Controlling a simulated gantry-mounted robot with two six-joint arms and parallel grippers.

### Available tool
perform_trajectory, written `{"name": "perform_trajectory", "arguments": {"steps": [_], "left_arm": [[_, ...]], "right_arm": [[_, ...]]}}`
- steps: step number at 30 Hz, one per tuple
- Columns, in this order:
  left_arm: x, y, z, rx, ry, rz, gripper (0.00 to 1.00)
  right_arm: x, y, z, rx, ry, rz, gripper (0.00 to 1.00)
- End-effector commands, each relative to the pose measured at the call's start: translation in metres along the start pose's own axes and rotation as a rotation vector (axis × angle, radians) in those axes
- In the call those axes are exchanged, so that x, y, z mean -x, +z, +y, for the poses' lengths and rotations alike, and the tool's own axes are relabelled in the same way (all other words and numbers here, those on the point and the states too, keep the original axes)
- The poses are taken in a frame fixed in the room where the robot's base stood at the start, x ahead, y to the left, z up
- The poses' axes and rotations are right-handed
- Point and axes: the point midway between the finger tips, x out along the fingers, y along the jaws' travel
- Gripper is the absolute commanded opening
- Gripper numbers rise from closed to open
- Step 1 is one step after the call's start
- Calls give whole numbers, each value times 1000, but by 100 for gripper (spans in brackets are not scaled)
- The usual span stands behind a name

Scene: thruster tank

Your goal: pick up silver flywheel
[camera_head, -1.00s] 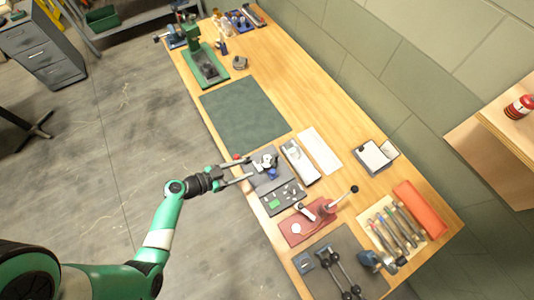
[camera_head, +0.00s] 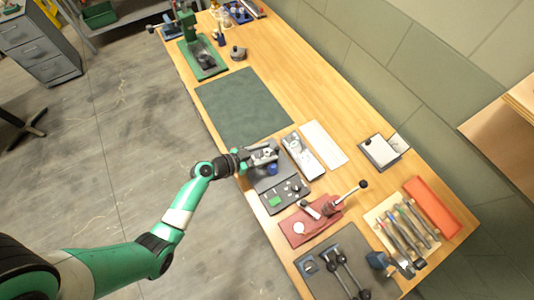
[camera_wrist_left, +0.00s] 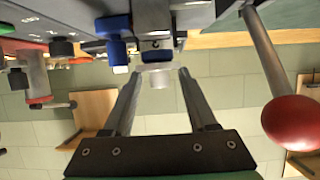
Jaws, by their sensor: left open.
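That part sits against a dark and silver fixture (camera_wrist_left: 156,38). I cannot tell whether the fingers touch it. In the head view the gripper largely hides this spot. A blue part (camera_head: 272,169) sits close by, and its blue knob (camera_wrist_left: 118,48) shows left of the fingers. My right gripper is not in view.
A red ball-ended lever (camera_wrist_left: 291,122) stands close on the right in the wrist view. A white-topped tray (camera_head: 303,157) lies beside the parts tray. A red-based press (camera_head: 308,223) is in front. The dark green mat (camera_head: 243,108) is bare.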

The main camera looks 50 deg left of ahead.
Motion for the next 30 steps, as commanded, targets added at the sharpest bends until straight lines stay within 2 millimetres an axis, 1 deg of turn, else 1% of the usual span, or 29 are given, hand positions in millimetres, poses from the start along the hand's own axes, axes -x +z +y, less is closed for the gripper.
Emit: {"name": "perform_trajectory", "arguments": {"steps": [6, 8, 9, 11, 12, 16, 27, 30], "left_arm": [[-2, 0, 0, 0, -1, 0, 58], [-2, 0, 0, 0, -1, 0, 49], [-2, 0, 0, 0, -1, 0, 42], [-2, 0, 0, 0, -1, 0, 31], [-2, 0, 0, 0, -1, 0, 24], [-2, 1, 0, 0, -1, -1, 0], [-2, 2, 0, 1, -1, -3, 0], [0, -1, 0, 0, -1, -2, 0]], "right_arm": [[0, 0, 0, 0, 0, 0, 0], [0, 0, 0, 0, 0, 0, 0], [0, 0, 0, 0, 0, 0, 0], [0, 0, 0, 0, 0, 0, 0], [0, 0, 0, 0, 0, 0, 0], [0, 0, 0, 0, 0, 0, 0], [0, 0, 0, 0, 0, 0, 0], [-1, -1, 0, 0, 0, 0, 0]]}}
